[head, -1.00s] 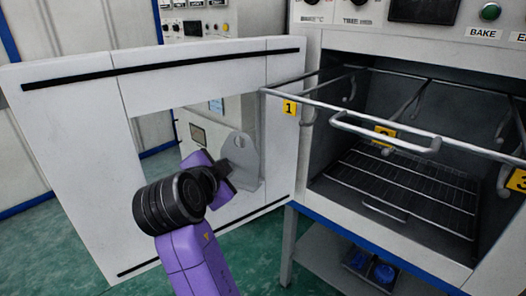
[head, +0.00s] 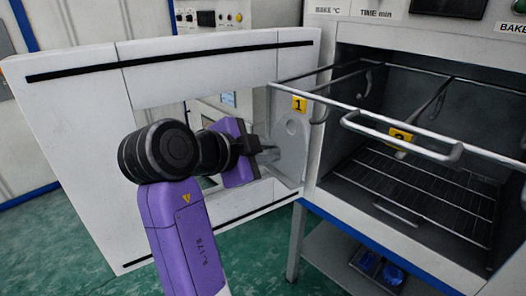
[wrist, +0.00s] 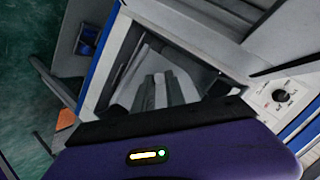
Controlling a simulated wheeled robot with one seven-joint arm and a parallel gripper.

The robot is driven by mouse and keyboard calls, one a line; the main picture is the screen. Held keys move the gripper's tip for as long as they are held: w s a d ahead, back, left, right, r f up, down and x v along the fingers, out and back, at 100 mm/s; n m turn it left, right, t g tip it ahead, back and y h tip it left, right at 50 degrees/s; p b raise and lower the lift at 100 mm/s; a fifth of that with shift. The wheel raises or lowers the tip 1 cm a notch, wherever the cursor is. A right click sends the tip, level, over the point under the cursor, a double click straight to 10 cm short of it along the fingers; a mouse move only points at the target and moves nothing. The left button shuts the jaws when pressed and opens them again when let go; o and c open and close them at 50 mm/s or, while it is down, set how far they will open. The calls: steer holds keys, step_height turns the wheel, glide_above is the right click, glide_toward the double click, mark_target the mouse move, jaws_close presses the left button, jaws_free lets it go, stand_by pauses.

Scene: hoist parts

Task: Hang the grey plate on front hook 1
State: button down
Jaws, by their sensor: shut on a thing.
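The grey plate (head: 291,150) is a flat panel with a rounded top and a hole near that top. My gripper (head: 268,149) is shut on its left side in the head view and holds it roughly upright in the air. The plate is just below the yellow label 1 (head: 299,104), in front of the left end of the oven's front rail (head: 405,124). A hook (head: 320,112) hangs from the rail just right of that label. The plate looks apart from the hook, but the depth between them is hard to tell. In the wrist view the plate is hard to make out.
The open oven door (head: 75,130) stands on the left, with a window opening behind my arm. A pale handle loop (head: 400,140) juts forward from the rail, near yellow label 2 (head: 400,134). A wire rack (head: 420,185) lies inside the oven.

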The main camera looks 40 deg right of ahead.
mark_target(280, 141)
steer(key=shift+y, duration=0.5)
steer(key=shift+w+d+p, duration=0.15)
steer(key=shift+d+p, duration=0.8)
steer(key=shift+d, duration=1.7)
steer(key=shift+h, duration=0.8)
steer(key=shift+s+b+x, duration=0.2)
steer(key=shift+b+x, duration=0.6)
steer(key=shift+x, duration=0.65)
steer(key=shift+s+b+x, duration=0.2)
steer(key=shift+b+x, duration=0.6)
steer(key=shift+x, duration=0.65)
steer(key=shift+d+f, duration=0.1)
steer(key=shift+f, duration=0.05)
steer(key=shift+f+b, duration=0.45)
steer(key=shift+b, duration=0.3)
steer(key=c, duration=1.3)
jaws_free()
steer(key=shift+c, duration=0.2)
steer(key=shift+o, duration=0.2)
